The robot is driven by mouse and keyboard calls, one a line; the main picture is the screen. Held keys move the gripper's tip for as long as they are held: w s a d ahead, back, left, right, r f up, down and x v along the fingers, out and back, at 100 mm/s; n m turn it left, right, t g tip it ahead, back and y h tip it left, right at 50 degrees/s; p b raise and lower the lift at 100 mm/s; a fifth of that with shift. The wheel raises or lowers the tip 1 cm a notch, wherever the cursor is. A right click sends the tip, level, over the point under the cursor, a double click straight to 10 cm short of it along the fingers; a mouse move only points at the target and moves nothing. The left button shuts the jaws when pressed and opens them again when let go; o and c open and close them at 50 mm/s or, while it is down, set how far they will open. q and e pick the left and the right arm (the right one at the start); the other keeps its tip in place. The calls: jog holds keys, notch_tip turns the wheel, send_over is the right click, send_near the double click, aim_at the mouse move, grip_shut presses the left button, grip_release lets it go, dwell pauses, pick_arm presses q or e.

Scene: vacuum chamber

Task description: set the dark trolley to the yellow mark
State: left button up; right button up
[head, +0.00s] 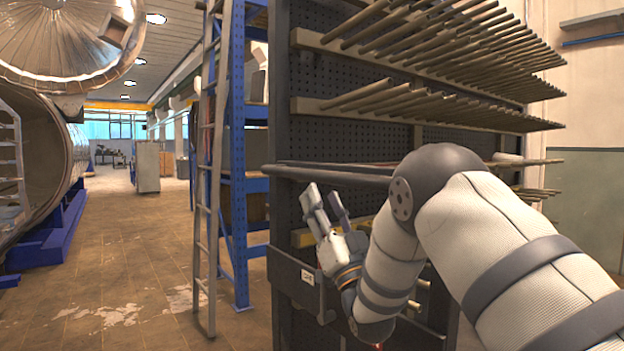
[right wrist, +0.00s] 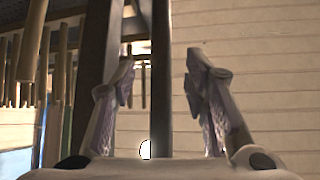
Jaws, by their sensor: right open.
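The dark trolley (head: 345,140) is a tall perforated rack with rows of pale pegs, standing close in front of me, right of centre in the head view. A dark horizontal bar (head: 330,174) juts along its near side. My right gripper (head: 324,199) is open, just below that bar, fingers pointing up. In the right wrist view a dark bar (right wrist: 161,80) shows between the open fingers (right wrist: 158,75), touching neither; I cannot tell how deep it sits. My left gripper is not in view. No yellow mark on the floor is visible.
A ladder (head: 203,190) and blue shelving (head: 237,150) stand just left of the trolley. A large round metal chamber (head: 45,150) on blue supports (head: 50,243) is at far left. The tiled floor (head: 135,240) between them is open. A grey cabinet (head: 147,167) stands far back.

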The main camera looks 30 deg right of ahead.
aim_at(311, 174)
jog(key=x, duration=0.7)
jog(key=shift+w+r, duration=0.15)
jog(key=shift+w, duration=0.15)
grip_shut()
